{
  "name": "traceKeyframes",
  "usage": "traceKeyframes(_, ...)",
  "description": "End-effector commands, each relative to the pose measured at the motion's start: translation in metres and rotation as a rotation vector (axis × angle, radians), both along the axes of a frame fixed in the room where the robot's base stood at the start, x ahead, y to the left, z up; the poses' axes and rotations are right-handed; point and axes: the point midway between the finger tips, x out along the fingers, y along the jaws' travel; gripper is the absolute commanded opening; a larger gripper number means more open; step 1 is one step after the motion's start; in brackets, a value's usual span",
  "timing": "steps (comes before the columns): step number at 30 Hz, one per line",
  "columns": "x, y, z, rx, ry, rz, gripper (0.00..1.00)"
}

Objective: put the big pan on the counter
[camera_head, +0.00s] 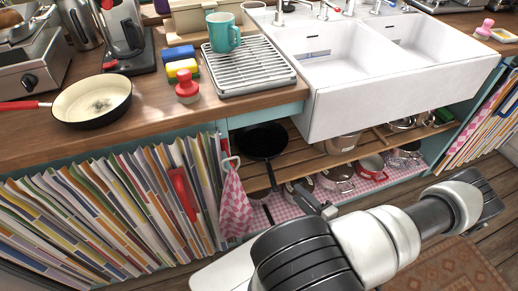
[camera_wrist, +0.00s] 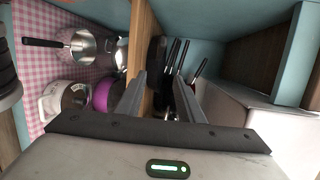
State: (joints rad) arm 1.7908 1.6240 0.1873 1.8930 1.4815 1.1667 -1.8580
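A large black frying pan (camera_head: 262,140) lies on the slatted wooden shelf under the counter, left of the sink, its handle pointing out toward the front. My gripper (camera_head: 318,200) is in front of the shelves, a little right of and below the pan's handle, and looks empty. In the wrist view its two fingers (camera_wrist: 161,98) are apart, with the shelf edge beyond them. A dark pan-like shape (camera_wrist: 155,58) shows edge-on past the fingertips; I cannot tell for sure that it is the same pan. The wooden counter (camera_head: 150,118) is above.
A cream pan with a red handle (camera_head: 92,101) sits on the counter, beside sponges (camera_head: 182,68) and a drying rack (camera_head: 250,72). The white sink (camera_head: 400,85) overhangs the shelves. Pots (camera_head: 338,178) stand on the lower gingham shelf. A pink cloth (camera_head: 235,205) hangs at left.

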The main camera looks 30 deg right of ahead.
Motion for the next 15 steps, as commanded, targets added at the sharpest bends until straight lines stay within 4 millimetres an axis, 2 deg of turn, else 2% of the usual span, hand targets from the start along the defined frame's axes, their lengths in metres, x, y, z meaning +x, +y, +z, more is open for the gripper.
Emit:
traceKeyframes(5, 0.023, -0.001, -0.009, -0.004, -0.005, -0.016, 0.34)
traceKeyframes(15, 0.095, -0.002, -0.021, -0.002, -0.003, -0.013, 0.34)
